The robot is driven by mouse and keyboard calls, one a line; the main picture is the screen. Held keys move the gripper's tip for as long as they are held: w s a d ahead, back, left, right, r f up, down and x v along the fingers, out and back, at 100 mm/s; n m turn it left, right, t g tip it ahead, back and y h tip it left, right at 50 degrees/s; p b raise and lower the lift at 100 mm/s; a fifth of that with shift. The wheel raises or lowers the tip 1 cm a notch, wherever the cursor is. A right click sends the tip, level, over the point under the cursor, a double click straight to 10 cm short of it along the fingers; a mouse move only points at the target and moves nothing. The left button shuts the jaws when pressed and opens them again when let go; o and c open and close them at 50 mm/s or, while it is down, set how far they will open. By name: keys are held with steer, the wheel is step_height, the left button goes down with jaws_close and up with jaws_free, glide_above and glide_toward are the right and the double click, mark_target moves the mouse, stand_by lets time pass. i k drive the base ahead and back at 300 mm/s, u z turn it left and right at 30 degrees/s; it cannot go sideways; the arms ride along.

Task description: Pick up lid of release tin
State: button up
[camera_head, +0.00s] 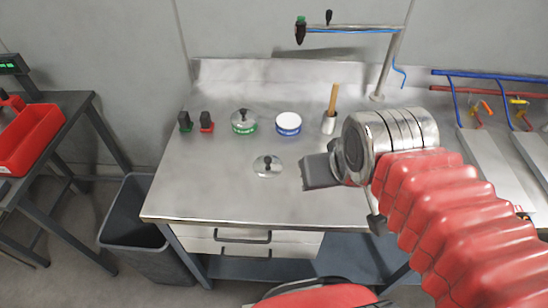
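A green-labelled tin (244,127) stands on the steel worktop, covered by a metal lid (245,115) with a dark knob. A blue-labelled tin (288,130) stands to its right, uncovered, with white contents showing. A loose round metal lid (267,169) with a dark knob lies flat on the worktop in front of the tins. The label text is too small to read, so I cannot tell which is the release tin. My gripper (312,173) is above the worktop, right of the loose lid and apart from it. Its fingers are seen side-on, and their opening cannot be made out.
Two small bottles, one green (185,121) and one red (206,121), stand left of the tins. A metal cup (328,125) with a wooden handle stands right. A tap-like pipe (390,65) rises at the back right. The worktop's front left is clear.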

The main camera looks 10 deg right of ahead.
mark_target(266, 167)
steer(key=u, duration=0.35)
steer(key=k, duration=1.05)
steer(key=u, duration=0.5)
steer(key=k, duration=0.4)
steer(key=u, duration=0.4)
steer(key=i, duration=1.65)
steer(key=z, duration=0.5)
